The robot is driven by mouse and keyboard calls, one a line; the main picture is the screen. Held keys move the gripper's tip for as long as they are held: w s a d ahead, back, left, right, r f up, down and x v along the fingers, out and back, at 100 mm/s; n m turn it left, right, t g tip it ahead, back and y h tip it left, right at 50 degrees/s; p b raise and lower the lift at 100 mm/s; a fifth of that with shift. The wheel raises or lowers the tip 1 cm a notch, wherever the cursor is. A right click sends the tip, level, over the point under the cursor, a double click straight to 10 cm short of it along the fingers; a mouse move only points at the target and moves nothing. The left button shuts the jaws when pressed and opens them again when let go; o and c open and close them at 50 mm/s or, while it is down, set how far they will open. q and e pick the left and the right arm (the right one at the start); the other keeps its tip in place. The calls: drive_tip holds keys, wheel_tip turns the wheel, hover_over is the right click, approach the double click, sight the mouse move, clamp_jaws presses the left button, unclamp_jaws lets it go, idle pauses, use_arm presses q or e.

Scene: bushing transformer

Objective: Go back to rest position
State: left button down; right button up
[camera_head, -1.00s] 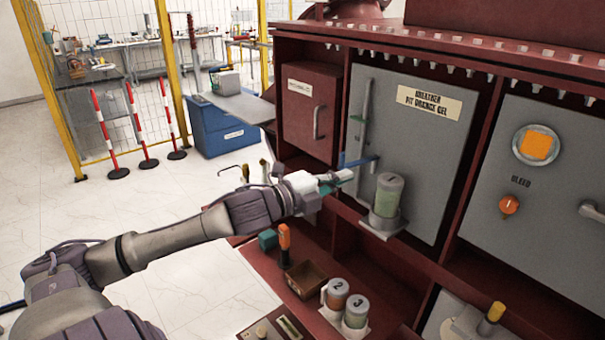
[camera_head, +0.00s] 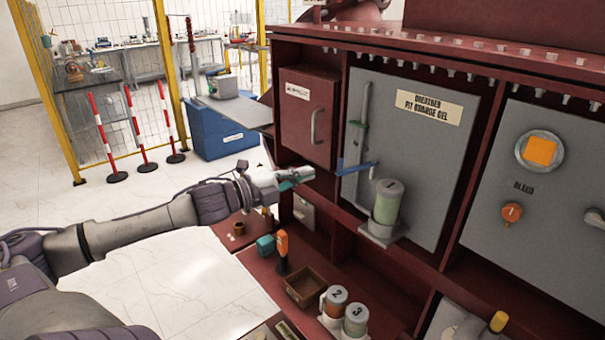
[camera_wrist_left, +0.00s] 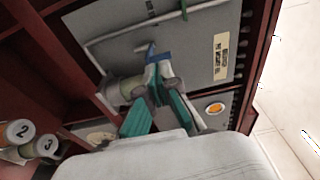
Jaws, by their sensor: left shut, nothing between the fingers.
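My left gripper (camera_head: 300,178) is in front of the red cabinet, left of the grey breather panel (camera_head: 425,150). It is shut and empty, with teal finger pads. In the left wrist view my left gripper (camera_wrist_left: 158,92) points towards the panel, which carries a blue lever (camera_wrist_left: 152,52). The lever (camera_head: 355,166) also shows in the head view, to the right of the fingertips and apart from them. Canister 1 (camera_head: 386,205) stands on a small ledge at the panel. My right gripper is not in view.
Canisters 2 (camera_head: 334,300) and 3 (camera_head: 355,318), a brown box (camera_head: 304,286) and an orange-handled tool (camera_head: 282,250) stand on the lower red shelf. A blue cabinet (camera_head: 220,128), striped posts (camera_head: 140,125) and a yellow-framed fence are at the left. Open white floor lies between.

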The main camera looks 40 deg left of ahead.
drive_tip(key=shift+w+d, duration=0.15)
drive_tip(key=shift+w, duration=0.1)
